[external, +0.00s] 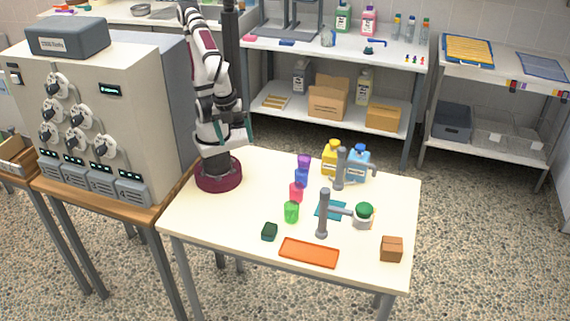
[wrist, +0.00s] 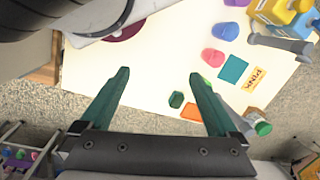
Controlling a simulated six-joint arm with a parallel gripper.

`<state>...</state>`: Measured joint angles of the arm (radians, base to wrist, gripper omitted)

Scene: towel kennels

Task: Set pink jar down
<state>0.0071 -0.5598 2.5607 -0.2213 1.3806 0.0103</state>
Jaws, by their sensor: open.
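The pink jar (external: 296,192) stands on the white table in a row of coloured cups, between the blue cup (external: 301,177) and the green cup (external: 291,212). It also shows in the wrist view (wrist: 212,57), beyond and right of the right fingertip. My gripper (wrist: 160,73) is open and empty, high above the table, with its two teal fingers spread wide and apart from the jar. A yellow label reading PINK (wrist: 256,79) lies on the table beside the teal square (wrist: 234,69).
A purple cup (external: 304,161) ends the row. Two grey posts (external: 322,215) stand nearby, along with yellow (external: 331,160) and blue (external: 358,165) bottles. A green-lidded jar (external: 364,214), orange tray (external: 309,252), dark green block (external: 269,231) and brown box (external: 391,249) occupy the front. The table's left front is clear.

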